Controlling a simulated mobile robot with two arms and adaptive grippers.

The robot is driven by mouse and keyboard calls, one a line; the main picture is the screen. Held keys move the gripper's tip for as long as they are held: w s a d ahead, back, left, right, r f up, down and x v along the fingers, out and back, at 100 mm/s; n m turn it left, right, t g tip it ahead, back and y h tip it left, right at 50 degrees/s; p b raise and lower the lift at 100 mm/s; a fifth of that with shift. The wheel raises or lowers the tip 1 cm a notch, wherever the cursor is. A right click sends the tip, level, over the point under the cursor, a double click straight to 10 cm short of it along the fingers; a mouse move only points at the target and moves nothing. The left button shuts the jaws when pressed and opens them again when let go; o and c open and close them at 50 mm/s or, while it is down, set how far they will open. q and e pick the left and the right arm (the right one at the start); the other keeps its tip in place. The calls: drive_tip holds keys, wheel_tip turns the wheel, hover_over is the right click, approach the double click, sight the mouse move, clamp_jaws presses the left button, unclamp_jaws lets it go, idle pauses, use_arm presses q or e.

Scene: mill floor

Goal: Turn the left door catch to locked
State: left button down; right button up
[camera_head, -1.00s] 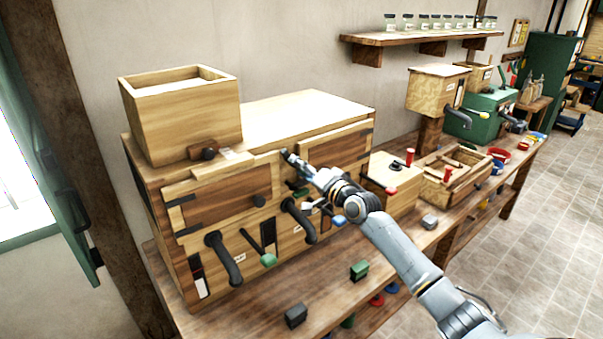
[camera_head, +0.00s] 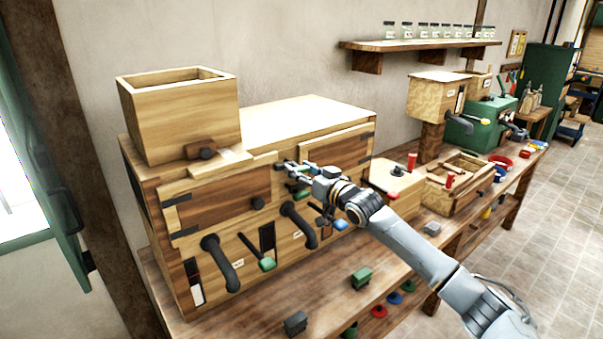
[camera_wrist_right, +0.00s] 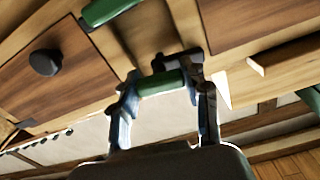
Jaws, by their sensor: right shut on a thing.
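The wooden machine cabinet (camera_head: 300,112) has a left door (camera_head: 225,196) with a dark round knob (camera_head: 258,203), which also shows in the right wrist view (camera_wrist_right: 45,62). My right gripper (camera_head: 287,168) is at the strip between the left door and the right door (camera_head: 338,148). In the right wrist view my right gripper (camera_wrist_right: 162,78) is shut on a green catch handle (camera_wrist_right: 160,83), which lies across between its two fingers. A second green handle (camera_wrist_right: 112,10) is apart from the fingers. In the head view the fingers largely hide the held catch. My left gripper is not in view.
Below the doors, dark curved handles (camera_head: 221,262) and a green-tipped lever (camera_head: 267,264) stick out from the cabinet front. A green block (camera_head: 361,278) and a dark block (camera_head: 295,323) lie on the bench (camera_head: 250,318). A wooden box (camera_head: 393,183) stands right of the cabinet.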

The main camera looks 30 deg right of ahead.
drive_tip(key=shift+f+n, duration=0.1)
drive_tip(key=shift+n, duration=0.8)
drive_tip(key=o, duration=1.2)
drive_tip(key=shift+c, duration=0.2)
drive_tip(key=shift+s, duration=0.55)
drive_tip(key=s, duration=1.1)
drive_tip(key=shift+d, duration=0.45)
